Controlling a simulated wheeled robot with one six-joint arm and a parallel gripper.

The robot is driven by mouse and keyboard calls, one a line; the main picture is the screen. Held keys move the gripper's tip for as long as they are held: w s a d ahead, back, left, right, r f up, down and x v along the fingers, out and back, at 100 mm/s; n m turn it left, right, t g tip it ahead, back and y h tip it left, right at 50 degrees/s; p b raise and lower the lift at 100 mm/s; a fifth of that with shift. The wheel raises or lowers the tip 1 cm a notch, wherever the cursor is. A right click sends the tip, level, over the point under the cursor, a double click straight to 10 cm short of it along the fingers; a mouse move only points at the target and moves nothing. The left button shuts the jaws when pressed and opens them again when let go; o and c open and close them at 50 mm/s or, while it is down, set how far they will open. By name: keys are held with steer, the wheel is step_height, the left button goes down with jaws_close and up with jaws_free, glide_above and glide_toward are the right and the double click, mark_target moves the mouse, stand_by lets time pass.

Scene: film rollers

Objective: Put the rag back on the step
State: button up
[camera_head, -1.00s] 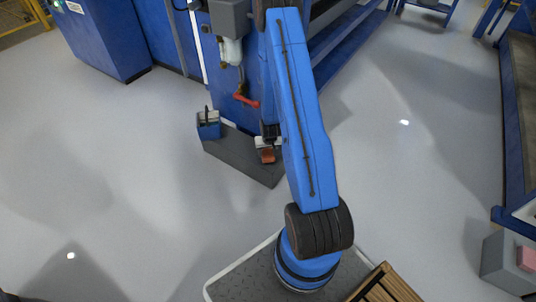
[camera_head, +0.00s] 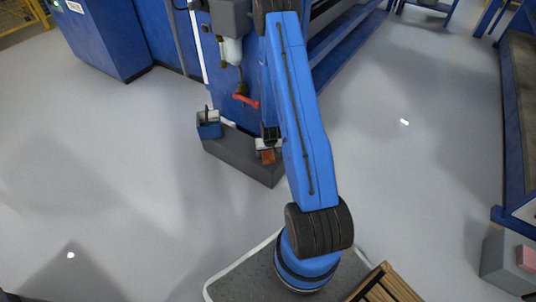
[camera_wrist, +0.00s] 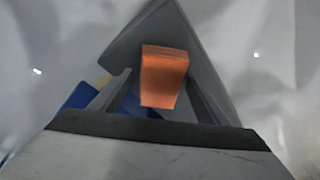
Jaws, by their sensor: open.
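The orange rag (camera_wrist: 163,75) looks like a folded block in the wrist view, between the two fingers of my gripper (camera_wrist: 160,88). My gripper is open, with a finger on each side of the rag. I cannot tell whether either finger touches it. The dark grey step (camera_wrist: 185,35) shows behind and below the rag. In the head view the rag (camera_head: 267,157) is a small orange-brown patch over the right part of the step (camera_head: 235,157), by the machine's foot. My arm hides part of that area.
A blue caddy (camera_head: 208,125) stands on the step's left end; its blue side (camera_wrist: 78,97) shows in the wrist view. A red handle (camera_head: 246,100) sticks out of the blue machine above. A grey box with a pink top piece (camera_head: 527,258) is at far right. Open floor lies around.

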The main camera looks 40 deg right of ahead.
steer(key=s+a+r+n, duration=0.1)
steer(key=s+a+r, duration=0.3)
steer(key=r, duration=0.9)
steer(key=s+a+r+n+t, duration=0.1)
steer(key=a+r, duration=0.4)
steer(key=r, duration=0.9)
steer(key=s+a+r, duration=0.3)
steer(key=a+r, duration=0.2)
steer(key=r, duration=0.8)
steer(key=s+a+r+n, duration=0.1)
steer(key=s+a+r, duration=0.2)
steer(key=s+r, duration=0.2)
steer(key=s+a+r+n+y, duration=0.1)
steer(key=s+a+r, duration=0.2)
steer(key=s+r, duration=0.3)
steer(key=s+a+r+n, duration=0.1)
steer(key=s+a+r, duration=0.2)
steer(key=s, duration=0.9)
steer(key=shift+a+r+t, duration=0.35)
steer(key=shift+r+t, duration=0.05)
steer(key=shift+r, duration=0.75)
